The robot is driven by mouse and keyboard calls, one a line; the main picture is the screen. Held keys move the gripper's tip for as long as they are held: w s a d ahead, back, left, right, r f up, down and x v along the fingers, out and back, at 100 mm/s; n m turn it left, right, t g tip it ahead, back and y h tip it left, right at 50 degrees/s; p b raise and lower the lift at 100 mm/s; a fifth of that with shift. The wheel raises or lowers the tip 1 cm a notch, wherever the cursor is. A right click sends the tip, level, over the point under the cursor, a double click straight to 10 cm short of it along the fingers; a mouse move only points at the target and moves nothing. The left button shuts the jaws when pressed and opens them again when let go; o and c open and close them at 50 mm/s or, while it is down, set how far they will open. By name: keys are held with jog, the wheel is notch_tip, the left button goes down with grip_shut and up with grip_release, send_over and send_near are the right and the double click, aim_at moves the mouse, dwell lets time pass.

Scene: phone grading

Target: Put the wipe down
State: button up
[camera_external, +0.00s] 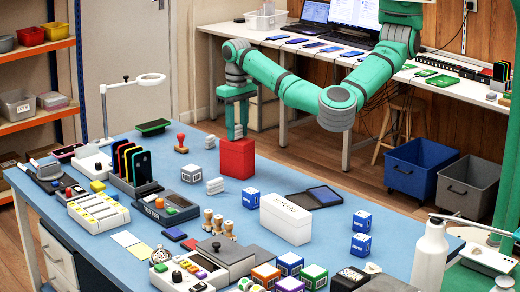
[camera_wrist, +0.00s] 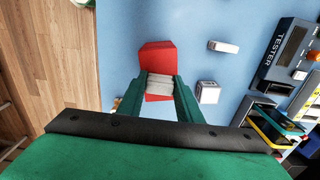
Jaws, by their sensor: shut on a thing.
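My gripper (camera_external: 238,137) points down over a red box (camera_external: 237,160) near the back edge of the blue table. In the wrist view my gripper (camera_wrist: 160,88) is shut on a pale, folded wipe (camera_wrist: 160,80) between its fingertips. The red box (camera_wrist: 158,56) lies below the wipe and shows on both sides of it.
A small white block (camera_wrist: 223,46) and a white cube (camera_wrist: 208,92) lie near the box, with the tester (camera_wrist: 283,55) beyond. A red-handled stamp (camera_external: 181,144) stands to the left. A white box (camera_external: 286,220) stands in front. Bare blue tabletop (camera_external: 285,180) lies right of the red box.

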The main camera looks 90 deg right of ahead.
jog(key=shift+f, duration=0.15)
jog(key=o, duration=1)
